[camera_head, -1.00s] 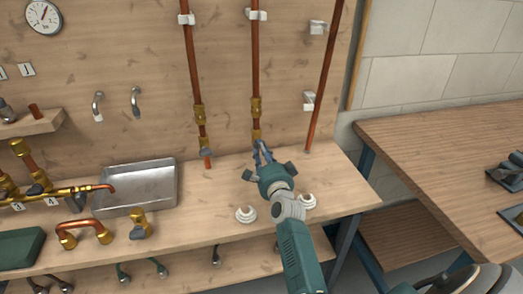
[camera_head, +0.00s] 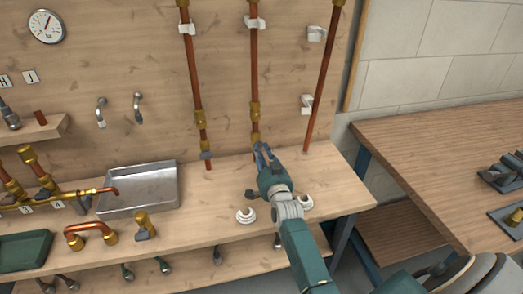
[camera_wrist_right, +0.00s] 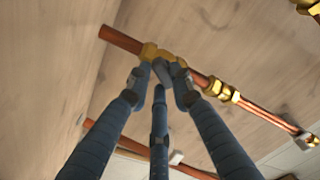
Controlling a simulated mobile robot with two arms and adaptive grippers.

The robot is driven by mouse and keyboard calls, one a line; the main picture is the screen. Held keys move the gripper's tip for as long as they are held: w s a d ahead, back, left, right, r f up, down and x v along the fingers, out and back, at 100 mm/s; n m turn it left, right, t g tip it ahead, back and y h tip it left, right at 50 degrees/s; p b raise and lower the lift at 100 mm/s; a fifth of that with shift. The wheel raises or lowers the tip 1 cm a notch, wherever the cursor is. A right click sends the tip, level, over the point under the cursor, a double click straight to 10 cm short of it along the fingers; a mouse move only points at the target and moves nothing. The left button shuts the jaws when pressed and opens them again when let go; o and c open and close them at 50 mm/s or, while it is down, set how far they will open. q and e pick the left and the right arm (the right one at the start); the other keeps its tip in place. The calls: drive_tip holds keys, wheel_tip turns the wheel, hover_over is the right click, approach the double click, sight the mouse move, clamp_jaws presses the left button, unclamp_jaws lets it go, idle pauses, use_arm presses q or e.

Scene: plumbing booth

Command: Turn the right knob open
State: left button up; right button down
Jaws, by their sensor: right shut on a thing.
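The right copper pipe with brass valve fittings (camera_head: 255,112) runs down the wooden back panel. My right gripper (camera_head: 262,151) reaches up to the valve at its lower end. In the right wrist view, the three dark fingers (camera_wrist_right: 162,72) close in just beside the brass valve body (camera_wrist_right: 152,51). They are shut on the right knob, which they mostly hide; its turn angle cannot be told. The left pipe's valve has a grey knob (camera_head: 206,155), free of any gripper. My left gripper is not in view.
White ring-shaped parts (camera_head: 246,215) lie on the bench beside my right forearm. A metal tray (camera_head: 140,188) and brass fittings are at the left. Another copper pipe (camera_head: 322,85) stands right of the valve. A wooden table (camera_head: 430,165) is at the right.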

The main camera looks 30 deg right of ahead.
drive_tip(key=n+p, duration=0.1)
drive_tip(key=n, duration=0.2)
drive_tip(key=shift+n, duration=1.8)
drive_tip(key=c, duration=1.5)
unclamp_jaws()
drive_tip(key=shift+r, duration=0.1)
drive_tip(key=v, duration=1.2)
